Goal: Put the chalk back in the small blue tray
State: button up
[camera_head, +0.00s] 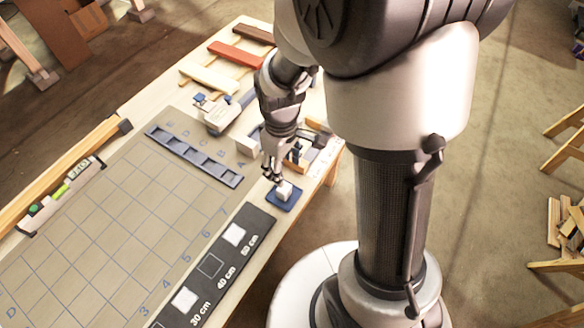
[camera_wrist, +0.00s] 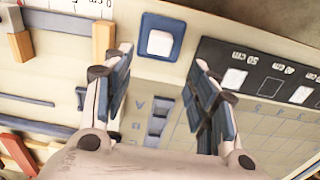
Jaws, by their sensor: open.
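The chalk (camera_head: 285,189) is a small white block. It sits in the small blue tray (camera_head: 281,206) near the table's edge. In the wrist view the chalk (camera_wrist: 159,43) lies about in the middle of the square blue tray (camera_wrist: 147,23), with blue showing all round it. My gripper (camera_head: 275,179) is just above and beside the chalk in the head view. In the wrist view my gripper (camera_wrist: 164,57) is open, its fingers wide apart on either side of the tray, with nothing between them. I cannot tell the exact height of the fingertips.
A black strip with white squares (camera_head: 212,265) lies close to the tray. A gridded board (camera_head: 110,220) with a long blue slotted rack (camera_head: 194,157) covers much of the table. Wooden blocks and a box (camera_head: 308,150) stand behind my gripper. Coloured laths (camera_head: 236,55) lie at the far end.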

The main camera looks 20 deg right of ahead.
jog(key=s+r+m+t, duration=0.2)
jog(key=s+r+m, duration=0.1)
jog(key=s+r, duration=0.4)
jog(key=s+r+m+t, duration=0.2)
jog(key=s+r+m, duration=0.2)
jog(key=s+r, duration=0.4)
notch_tip(320, 180, up, 5)
jog(key=shift+f, duration=0.1)
dwell(0.4)
